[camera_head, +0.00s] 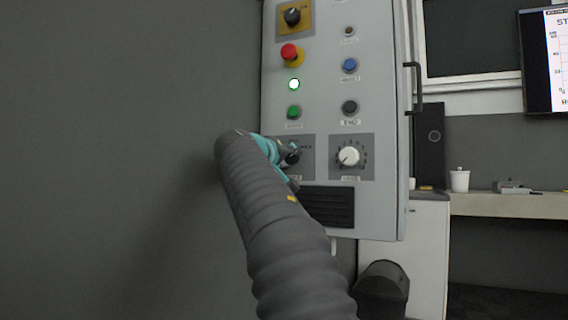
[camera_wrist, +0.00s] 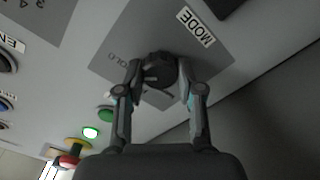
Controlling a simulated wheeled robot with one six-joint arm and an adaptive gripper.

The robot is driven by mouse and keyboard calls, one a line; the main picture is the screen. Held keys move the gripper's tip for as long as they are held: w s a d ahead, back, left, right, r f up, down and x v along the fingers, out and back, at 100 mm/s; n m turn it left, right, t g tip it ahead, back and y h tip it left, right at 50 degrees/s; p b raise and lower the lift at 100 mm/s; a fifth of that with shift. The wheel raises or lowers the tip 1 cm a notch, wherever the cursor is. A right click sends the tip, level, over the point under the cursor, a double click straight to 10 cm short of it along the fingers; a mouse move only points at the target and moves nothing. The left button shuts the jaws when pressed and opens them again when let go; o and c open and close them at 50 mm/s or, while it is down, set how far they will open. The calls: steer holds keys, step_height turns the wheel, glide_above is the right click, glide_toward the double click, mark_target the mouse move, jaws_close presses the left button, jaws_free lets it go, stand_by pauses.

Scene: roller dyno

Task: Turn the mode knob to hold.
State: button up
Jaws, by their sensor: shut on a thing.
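The mode knob (camera_wrist: 160,66) is a dark round knob on a grey plate (camera_wrist: 110,62), with a MODE label (camera_wrist: 196,26) beside it and a faint HOLD marking (camera_wrist: 122,60) to its left. My gripper (camera_wrist: 161,80) has its two fingers on opposite sides of the knob and is shut on it in the wrist view. A pale mark shows on the knob's lower left, but I cannot tell its exact setting. In the head view my gripper (camera_head: 284,152) is at the mode knob (camera_head: 293,154), and my arm and fingers partly hide the knob and its plate.
The grey control cabinet (camera_head: 321,100) carries a red emergency button (camera_head: 290,53), a lit green lamp (camera_head: 294,84), a green button (camera_head: 294,111) and a white-faced dial (camera_head: 349,156) right of the mode knob. A door handle (camera_head: 415,88) sticks out at the right edge.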

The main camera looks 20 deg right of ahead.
steer(key=o, duration=1.2)
steer(key=shift+a, duration=0.15)
steer(key=shift+c, duration=0.2)
steer(key=shift+s+a, duration=0.1)
steer(key=v, duration=1.2)
steer(key=shift+a+r, duration=0.1)
steer(key=shift+r, duration=0.05)
